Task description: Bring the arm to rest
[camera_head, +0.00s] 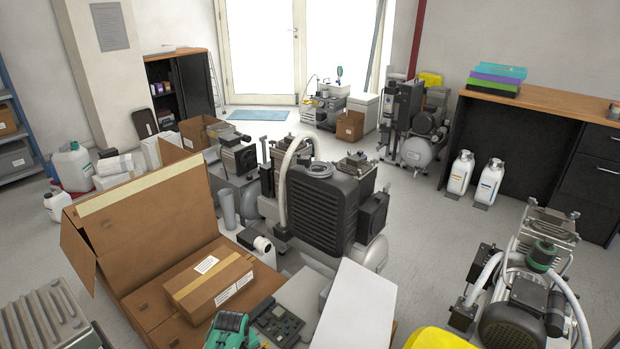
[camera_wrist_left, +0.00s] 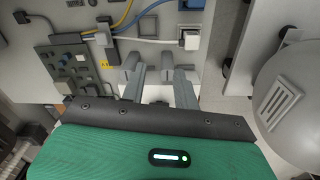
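My left gripper (camera_wrist_left: 159,75) shows in the left wrist view with its two grey fingers apart and nothing between them. Its green body fills the bottom of that view. In the head view a green piece (camera_head: 230,330) at the bottom edge looks like part of this gripper, but its fingers cannot be made out there. Beyond the fingers is equipment with a knobbed grey panel (camera_wrist_left: 75,75), and I cannot tell the distance. My right gripper is in neither view.
An open cardboard box (camera_head: 150,230) holds a smaller taped carton (camera_head: 208,283). A dark ribbed compressor (camera_head: 322,208) stands mid-room. Another compressor (camera_head: 525,290) is at lower right. A wood-topped desk (camera_head: 545,98) stands on the right. Grey floor (camera_head: 425,235) lies clear between them.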

